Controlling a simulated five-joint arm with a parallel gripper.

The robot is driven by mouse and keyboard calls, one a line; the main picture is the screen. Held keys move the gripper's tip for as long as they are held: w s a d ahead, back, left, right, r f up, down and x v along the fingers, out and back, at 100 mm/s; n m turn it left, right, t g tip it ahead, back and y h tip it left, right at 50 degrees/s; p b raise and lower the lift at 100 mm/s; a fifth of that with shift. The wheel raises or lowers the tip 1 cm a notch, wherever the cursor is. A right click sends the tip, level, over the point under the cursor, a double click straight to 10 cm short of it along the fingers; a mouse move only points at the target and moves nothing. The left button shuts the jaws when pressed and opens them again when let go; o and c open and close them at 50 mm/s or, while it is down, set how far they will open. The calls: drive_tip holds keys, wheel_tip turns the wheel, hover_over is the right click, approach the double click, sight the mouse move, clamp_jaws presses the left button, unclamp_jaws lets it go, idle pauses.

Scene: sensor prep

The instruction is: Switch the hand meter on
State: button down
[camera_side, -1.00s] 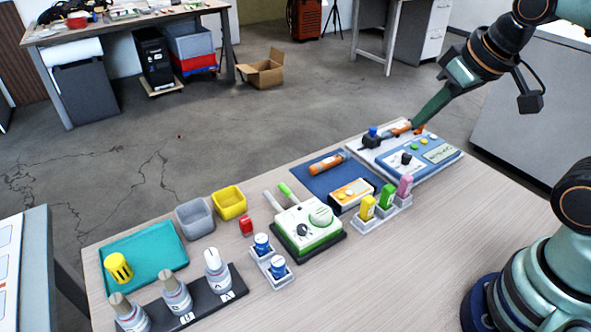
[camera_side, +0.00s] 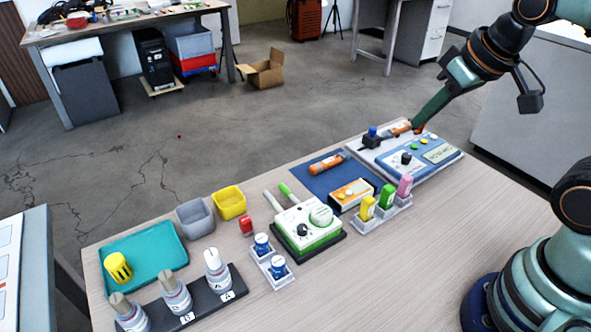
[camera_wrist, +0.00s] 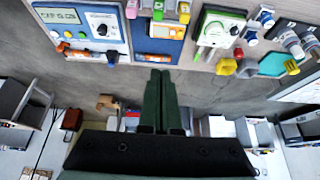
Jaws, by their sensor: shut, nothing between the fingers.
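An orange-and-white hand-held box (camera_side: 352,194) with two light buttons lies on the blue mat (camera_side: 315,182); it looks like the hand meter. It shows on the mat in the wrist view too (camera_wrist: 166,31). Whether it is on cannot be told. My gripper (camera_side: 413,127) is shut and empty. In the side view its tip shows against the far edge of the blue-and-white panel unit. In the wrist view my gripper (camera_wrist: 160,72) has its fingers together, in front of the floor beyond the mat's edge, apart from the box.
The panel unit (camera_side: 435,158) has a display, a knob and buttons. An orange cylindrical tool (camera_side: 327,164) lies on the mat. Bare wood is at the front right.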

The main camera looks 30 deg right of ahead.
drive_tip(key=w+a+f+n+t, duration=0.1)
drive_tip(key=w+a+f+n, duration=0.2)
drive_tip(key=w+f+n, duration=0.7)
drive_tip(key=shift+w+f+n+t+y, duration=0.2)
drive_tip(key=shift+f+n+t+y, duration=0.15)
drive_tip(key=shift+f, duration=0.4)
hover_over(352, 196)
drive_tip(key=shift+f, duration=4.35)
drive_tip(key=shift+f, duration=0.15)
drive_tip(key=shift+f, duration=0.3)
